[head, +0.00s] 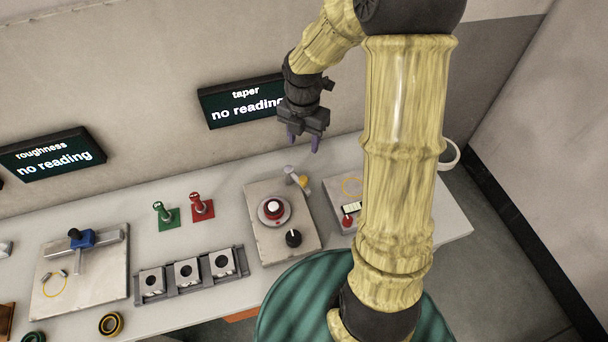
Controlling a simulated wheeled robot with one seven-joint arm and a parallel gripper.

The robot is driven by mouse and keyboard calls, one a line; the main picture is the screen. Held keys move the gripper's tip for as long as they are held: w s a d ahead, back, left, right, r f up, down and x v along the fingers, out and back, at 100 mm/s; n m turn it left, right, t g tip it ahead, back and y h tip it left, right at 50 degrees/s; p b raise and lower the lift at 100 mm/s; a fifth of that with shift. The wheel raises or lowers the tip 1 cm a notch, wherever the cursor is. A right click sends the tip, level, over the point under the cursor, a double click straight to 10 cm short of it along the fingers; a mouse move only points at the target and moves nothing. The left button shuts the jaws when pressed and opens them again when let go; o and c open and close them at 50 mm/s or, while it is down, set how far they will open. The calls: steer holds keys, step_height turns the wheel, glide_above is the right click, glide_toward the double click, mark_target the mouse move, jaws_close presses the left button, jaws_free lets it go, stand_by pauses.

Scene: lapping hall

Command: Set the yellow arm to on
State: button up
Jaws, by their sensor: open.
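The yellow arm (301,182) is a short lever at the back of a beige panel (262,247), with a pale grey-lilac piece at its left end. Its on and off marks cannot be made out. My gripper (303,144) hangs in the air above and behind the yellow arm, with its purple fingertips pointing down. The fingers are apart with nothing between them, and they do not touch the yellow arm.
The beige panel also bears a red and white dial (273,209) and a black knob (293,238). Green (165,215) and red (202,207) toggle plates stand left. A second panel with a red knob (347,221) is partly hidden by my arm. The taper display (240,102) hangs behind.

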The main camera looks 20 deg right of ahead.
mark_target(304, 179)
step_height(304, 179, down, 16)
steer(key=shift+r+p, duration=0.1)
steer(key=shift+p, duration=0.55)
steer(key=shift+c, duration=0.2)
jaws_close()
